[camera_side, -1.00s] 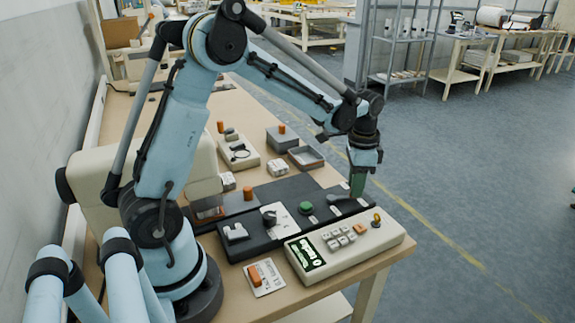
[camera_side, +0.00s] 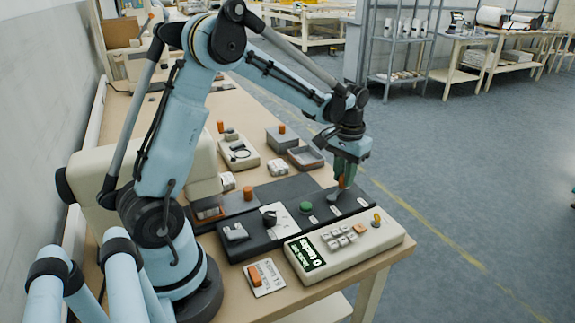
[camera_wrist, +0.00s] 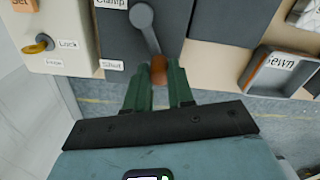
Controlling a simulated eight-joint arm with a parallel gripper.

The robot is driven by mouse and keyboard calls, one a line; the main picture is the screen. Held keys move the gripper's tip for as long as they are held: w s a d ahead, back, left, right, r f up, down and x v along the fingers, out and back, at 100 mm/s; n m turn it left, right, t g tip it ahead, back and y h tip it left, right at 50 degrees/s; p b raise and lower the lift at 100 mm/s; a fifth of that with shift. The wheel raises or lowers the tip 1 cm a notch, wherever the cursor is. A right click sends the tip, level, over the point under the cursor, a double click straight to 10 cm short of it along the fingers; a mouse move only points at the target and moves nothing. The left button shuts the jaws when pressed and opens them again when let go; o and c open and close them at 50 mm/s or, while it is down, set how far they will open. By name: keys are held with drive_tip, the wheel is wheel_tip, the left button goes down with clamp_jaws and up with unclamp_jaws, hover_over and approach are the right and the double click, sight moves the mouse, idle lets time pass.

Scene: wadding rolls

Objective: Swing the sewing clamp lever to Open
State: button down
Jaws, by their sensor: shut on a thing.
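The clamp lever (camera_wrist: 147,30) is a grey arm with a round pivot and an orange-brown knob (camera_wrist: 158,69) at its end. It is mounted on a dark panel labelled Clamp (camera_wrist: 110,3). A Shut label (camera_wrist: 112,65) lies to the left of the knob in the wrist view; I see no readable Open label. My gripper (camera_wrist: 158,78) has its green fingers shut on the knob, one on each side. In the side view my gripper (camera_side: 343,180) is over the dark panel's far right end, with the lever (camera_side: 335,196) under it. The fingers partly hide the knob.
A cream control box (camera_side: 345,245) with a display, keys and a yellow key switch stands in front of the panel. A green button (camera_side: 306,208) is left of the lever. A grey tray (camera_side: 306,158) sits behind. The table edge is close on the right.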

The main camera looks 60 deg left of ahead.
sight(343, 175)
drive_tip(key=shift+s+a+n, duration=0.1)
drive_tip(key=shift+a+n, duration=0.1)
drive_tip(key=shift+n, duration=0.2)
drive_tip(key=c, duration=1)
unclamp_jaws()
drive_tip(key=shift+o, duration=0.2)
wheel_tip(343, 175, up, 12)
drive_tip(key=s+d+f+m+t, duration=0.3)
drive_tip(key=s+d+t, duration=0.4)
drive_tip(key=s+d, duration=0.4)
drive_tip(key=shift+s+f+m, duration=0.15)
drive_tip(key=shift+s+m, duration=0.55)
drive_tip(key=shift+s, duration=0.5)
